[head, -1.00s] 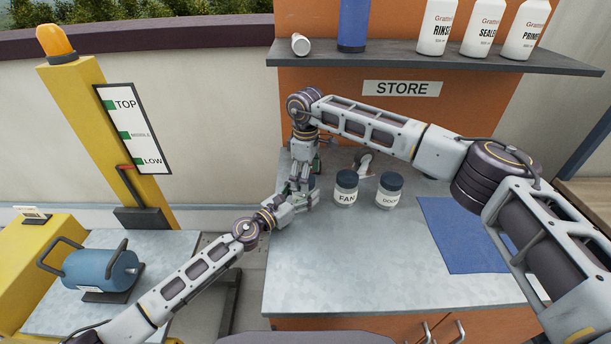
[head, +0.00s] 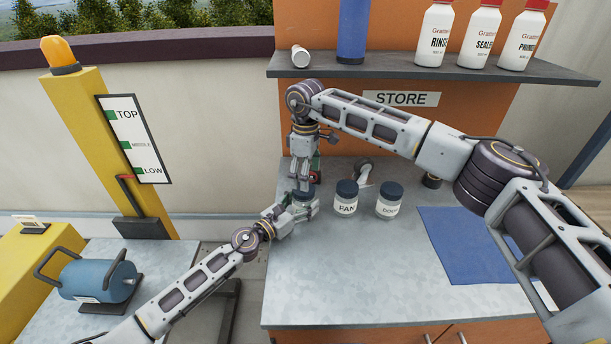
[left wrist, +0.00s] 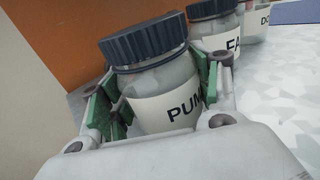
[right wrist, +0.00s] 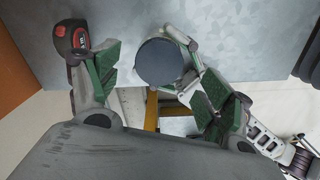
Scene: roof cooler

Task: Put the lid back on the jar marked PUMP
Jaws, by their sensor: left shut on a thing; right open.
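The PUMP jar (left wrist: 170,105) is clear with a white label and stands between the fingers of my left gripper (head: 303,208), which is shut on it. A dark ribbed lid (left wrist: 145,42) sits on its mouth in the left wrist view; I cannot tell whether it is tightened. The lid also shows from above in the right wrist view (right wrist: 160,62). My right gripper (head: 304,182) is open just above the lid, with its fingers apart on either side. In the head view the grippers hide most of the jar.
The lidded FAN jar (head: 346,198) and DOOR jar (head: 389,201) stand close to the right. A red and black object (right wrist: 72,38) lies near my right fingers. A blue mat (head: 465,245) lies at right. The bench front is clear. A shelf (head: 430,68) hangs above the bench.

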